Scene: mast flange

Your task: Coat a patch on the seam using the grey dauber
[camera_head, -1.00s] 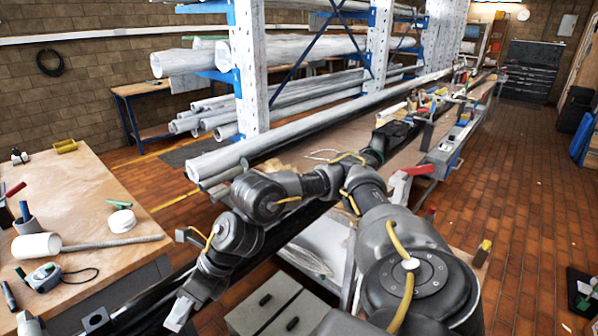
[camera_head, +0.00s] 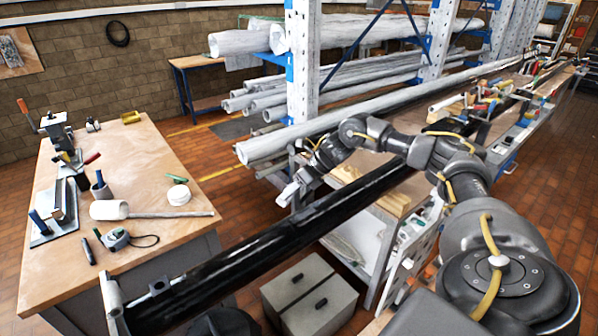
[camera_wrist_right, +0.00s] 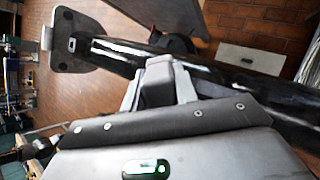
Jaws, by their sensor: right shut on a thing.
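A long black glossy mast (camera_head: 260,240) runs diagonally from the lower left to the far right in the head view. It also crosses the wrist view (camera_wrist_right: 100,45). I cannot make out a seam or a coated patch on it. My right gripper (camera_head: 290,192) hangs just above and behind the mast in the head view. In the right wrist view the right gripper (camera_wrist_right: 158,88) is shut on a grey block-like thing (camera_wrist_right: 160,72), probably the dauber, in front of the mast. Whether it touches the mast I cannot tell. My left gripper is not in view.
A wooden workbench (camera_head: 150,150) at left carries a white mallet-like thing (camera_head: 110,210), a tape measure (camera_head: 118,238) and a grey cup (camera_head: 100,190). Grey boxes (camera_head: 310,295) stand on the floor below the mast. A pipe rack (camera_head: 303,60) stands behind. A grey bracket (camera_head: 112,300) is at the mast's near end.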

